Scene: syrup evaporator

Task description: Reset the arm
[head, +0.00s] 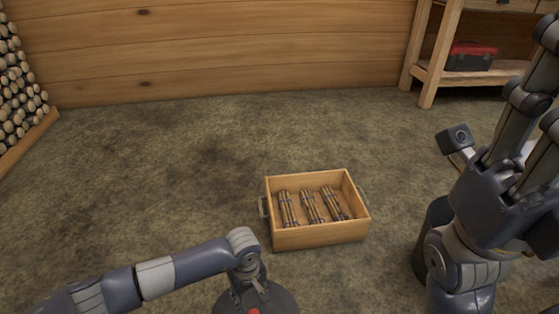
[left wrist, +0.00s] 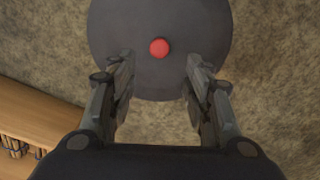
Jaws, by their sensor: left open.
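My left arm comes in from the left in the head view and bends down at the bottom middle, where the left gripper (head: 258,289) is small and partly hard to make out. In the left wrist view the left gripper (left wrist: 158,70) is open, its two dark fingers apart with nothing between them. Beyond the fingers lies a dark round disc (left wrist: 120,30) with a red button. My right arm stands large at the right of the head view. The right gripper (head: 530,105) points upward there, cut by the picture edge, and its opening is unclear.
A wooden crate (head: 318,236) holding 3 bundles of sticks stands on the floor ahead; it also shows in the left wrist view (left wrist: 45,115). Stacked logs (head: 18,90) are at the far left. A shelf (head: 430,82) with a red-lidded toolbox (head: 470,56) stands back right. Floor left of the crate is clear.

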